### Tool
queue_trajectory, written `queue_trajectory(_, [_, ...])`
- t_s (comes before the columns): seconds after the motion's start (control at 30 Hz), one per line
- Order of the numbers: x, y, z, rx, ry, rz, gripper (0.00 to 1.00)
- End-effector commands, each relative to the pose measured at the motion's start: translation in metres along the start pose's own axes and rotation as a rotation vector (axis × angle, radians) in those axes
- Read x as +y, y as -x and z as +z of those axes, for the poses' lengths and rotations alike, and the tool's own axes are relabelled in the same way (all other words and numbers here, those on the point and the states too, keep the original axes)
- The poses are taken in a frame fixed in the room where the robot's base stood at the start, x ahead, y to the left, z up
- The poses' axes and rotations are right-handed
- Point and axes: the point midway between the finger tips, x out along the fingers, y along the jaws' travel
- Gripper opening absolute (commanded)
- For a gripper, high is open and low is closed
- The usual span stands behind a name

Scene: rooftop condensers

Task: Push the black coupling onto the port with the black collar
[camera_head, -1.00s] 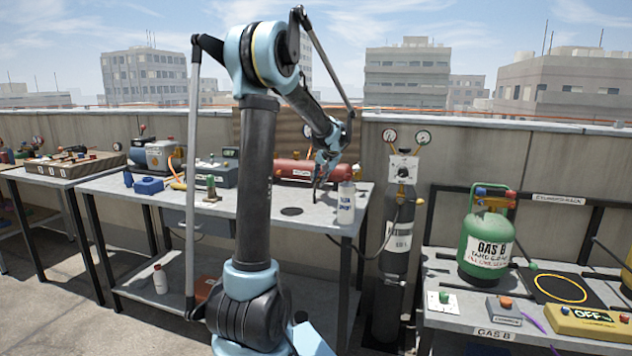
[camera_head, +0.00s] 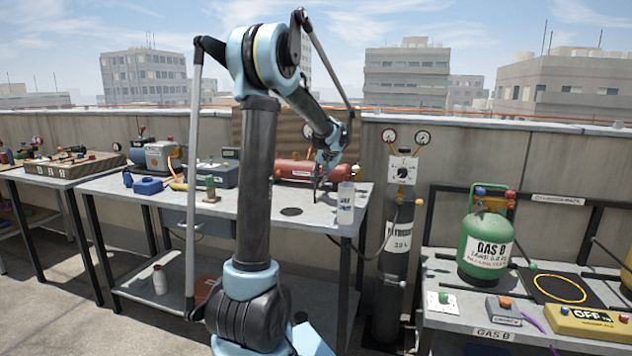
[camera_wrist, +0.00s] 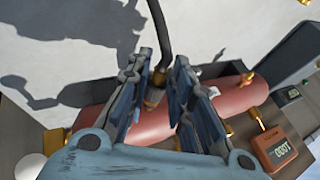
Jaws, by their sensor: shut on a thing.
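My gripper (camera_head: 319,180) is low over the workbench, just in front of the red cylinder (camera_head: 297,170). In the wrist view my gripper (camera_wrist: 162,68) has its jaws close together around the end of a black hose (camera_wrist: 161,35). The coupling's body is mostly hidden by the jaws. The red cylinder (camera_wrist: 210,103) lies behind the fingers, with brass fittings along it. I cannot make out the port with the black collar in either view. I cannot tell whether the held end touches anything.
A white cup-like container (camera_head: 346,205) stands at the bench's right front. An orange meter (camera_wrist: 277,147) sits beside the red cylinder. A dark gas cylinder (camera_head: 397,235) with gauges stands right of the bench. A green gas bottle (camera_head: 486,245) stands on the right table.

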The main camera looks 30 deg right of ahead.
Motion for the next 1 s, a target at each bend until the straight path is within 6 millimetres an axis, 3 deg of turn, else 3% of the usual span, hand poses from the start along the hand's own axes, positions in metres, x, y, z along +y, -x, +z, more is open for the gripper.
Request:
queue_trajectory(0.33, [0.000, -0.001, -0.002, 0.001, 0.000, 0.000, 0.00])
queue_trajectory(0.37, [0.000, -0.001, -0.002, 0.001, 0.000, 0.000, 0.25])
queue_trajectory(0.43, [0.000, -0.001, -0.002, 0.001, 0.000, 0.000, 0.41])
queue_trajectory(0.47, [0.000, -0.001, -0.002, 0.001, 0.000, 0.000, 0.44])
queue_trajectory(0.8, [0.000, 0.000, -0.001, 0.000, 0.000, 0.000, 0.44])
queue_trajectory(1.0, [0.000, 0.004, 0.010, 0.000, 0.000, 0.000, 0.44])
